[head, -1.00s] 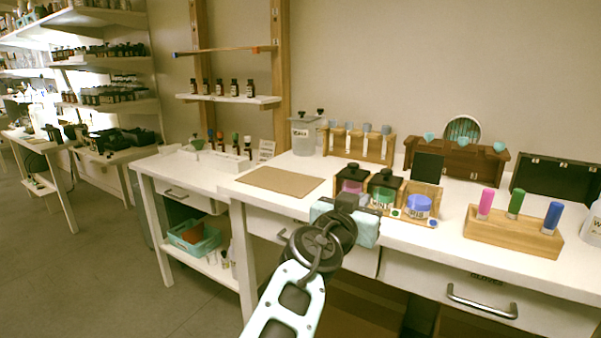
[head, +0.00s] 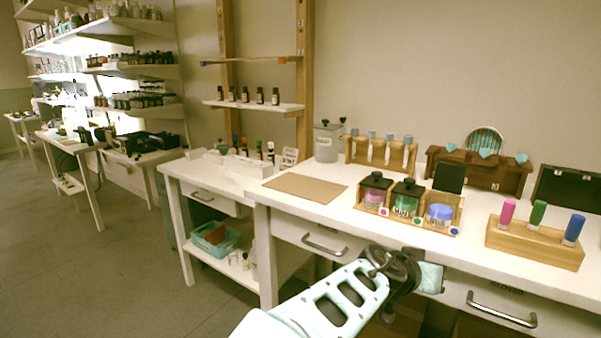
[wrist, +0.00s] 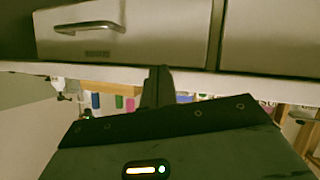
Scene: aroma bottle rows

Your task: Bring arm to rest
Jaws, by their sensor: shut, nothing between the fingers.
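My arm reaches in from the bottom of the head view, and my gripper (head: 431,278) is at its end, in front of the white table's drawers and below the tabletop edge. In the wrist view my gripper (wrist: 158,85) shows as dark fingers close together, with nothing held. The wrist view looks upside down, with a drawer at the top and the tabletop edge below it. A wooden box (head: 409,217) on the table holds a pink jar (head: 376,190), a green jar (head: 407,198) and a blue jar (head: 440,213). The gripper is apart from them.
A wooden block (head: 534,246) with pink, green and blue tubes stands at the right of the tabletop. A brown mat (head: 305,188) lies at the left. Drawer handles (head: 324,246) (head: 501,309) stick out near my gripper. Open floor (head: 110,245) lies to the left.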

